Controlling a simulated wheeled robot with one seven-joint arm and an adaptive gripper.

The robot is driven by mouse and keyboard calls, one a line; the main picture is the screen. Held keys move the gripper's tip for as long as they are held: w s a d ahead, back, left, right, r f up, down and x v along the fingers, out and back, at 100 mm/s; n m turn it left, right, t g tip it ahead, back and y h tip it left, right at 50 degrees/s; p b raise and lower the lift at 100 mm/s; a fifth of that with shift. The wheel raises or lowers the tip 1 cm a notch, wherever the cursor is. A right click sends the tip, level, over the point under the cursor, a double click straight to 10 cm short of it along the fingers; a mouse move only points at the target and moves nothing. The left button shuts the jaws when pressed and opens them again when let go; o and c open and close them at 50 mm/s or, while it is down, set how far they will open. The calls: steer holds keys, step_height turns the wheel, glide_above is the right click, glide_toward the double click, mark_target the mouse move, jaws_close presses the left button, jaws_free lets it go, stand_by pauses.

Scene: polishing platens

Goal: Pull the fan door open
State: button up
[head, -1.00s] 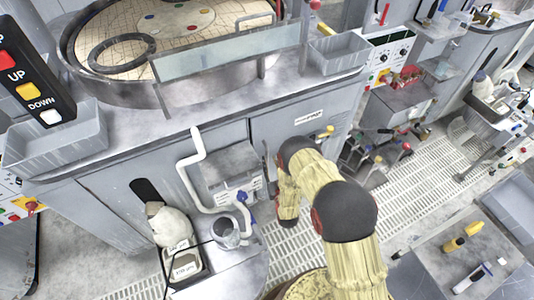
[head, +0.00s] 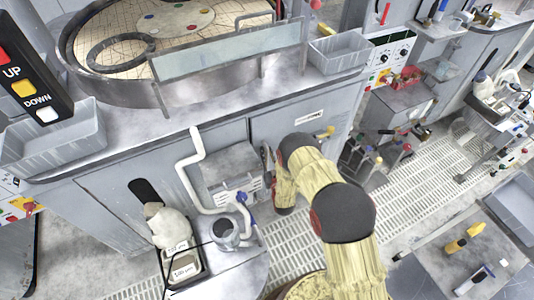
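The grey cabinet front below the round platen has a right-hand door panel (head: 290,121) with a small white label. I take this panel to be the fan door; it looks shut. My yellow arm with black joints reaches in front of the panel. My gripper's fingers are hidden behind the arm, so any contact with the door cannot be seen.
A white bent pipe (head: 190,185) and a grey box (head: 230,172) are left of my arm. A tool cart (head: 400,108) stands right of the cabinet. Grated floor (head: 440,160) lies open at right.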

jaws_close()
stand_by(0.6)
